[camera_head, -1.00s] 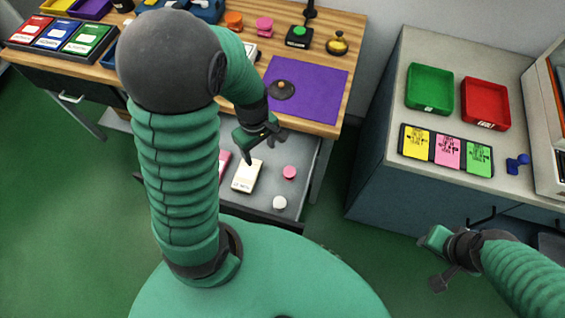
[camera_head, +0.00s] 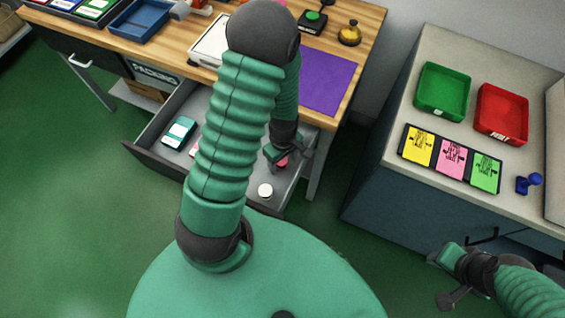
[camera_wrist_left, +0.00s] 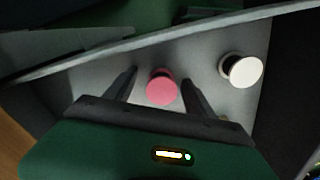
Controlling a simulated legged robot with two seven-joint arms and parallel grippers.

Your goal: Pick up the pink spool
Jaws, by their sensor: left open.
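The pink spool (camera_wrist_left: 162,86) stands in the open grey drawer. In the left wrist view it sits between the two open fingers of my left gripper (camera_wrist_left: 158,84), near their tips, with a gap on either side. In the head view my left gripper (camera_head: 281,158) is down over the drawer and partly covers the pink spool (camera_head: 282,164). My right gripper (camera_head: 440,278) is at the lower right, away from the drawer; its jaw opening is unclear.
A white spool (camera_head: 265,190) stands close by in the drawer (camera_head: 160,160), also in the wrist view (camera_wrist_left: 241,69). A teal-and-white box (camera_head: 179,132) lies further left. The drawer walls surround my left gripper. A side counter (camera_head: 420,190) stands at right.

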